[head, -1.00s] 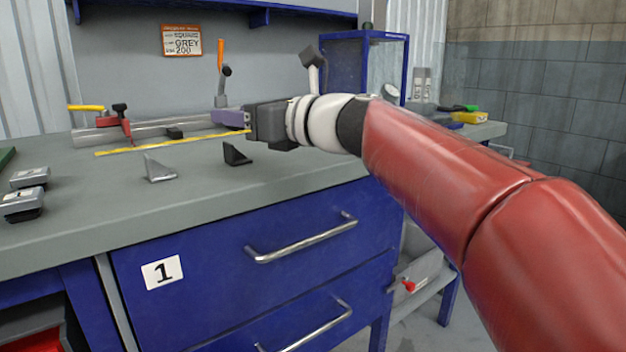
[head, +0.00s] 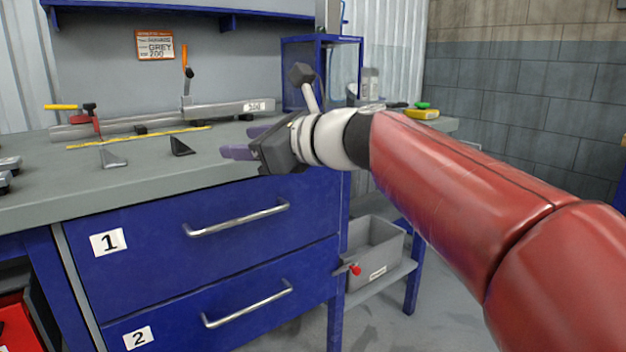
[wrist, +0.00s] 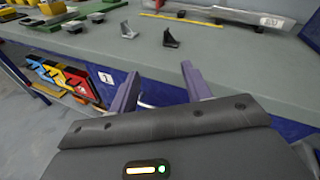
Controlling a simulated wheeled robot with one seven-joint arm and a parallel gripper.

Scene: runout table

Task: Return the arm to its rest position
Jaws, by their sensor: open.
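My gripper (head: 243,142) is open and empty, its purple fingers apart, just off the front edge of the workbench (head: 60,197) in the head view. In the wrist view the gripper (wrist: 160,85) points toward the bench edge with nothing between its fingers. My red and white arm reaches in from the right. A long grey bar (head: 190,116) lies along the back of the bench with a red clamp near its left end and an orange-handled clamp near its middle.
Two small angle brackets, one grey (head: 111,158) and one black (head: 181,146), stand near a yellow rule (head: 140,138). Blue drawers with metal handles (head: 240,217) are below the bench top. A grey bin (head: 372,250) sits on a low shelf at the right. A blue-framed cabinet (head: 322,70) stands behind.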

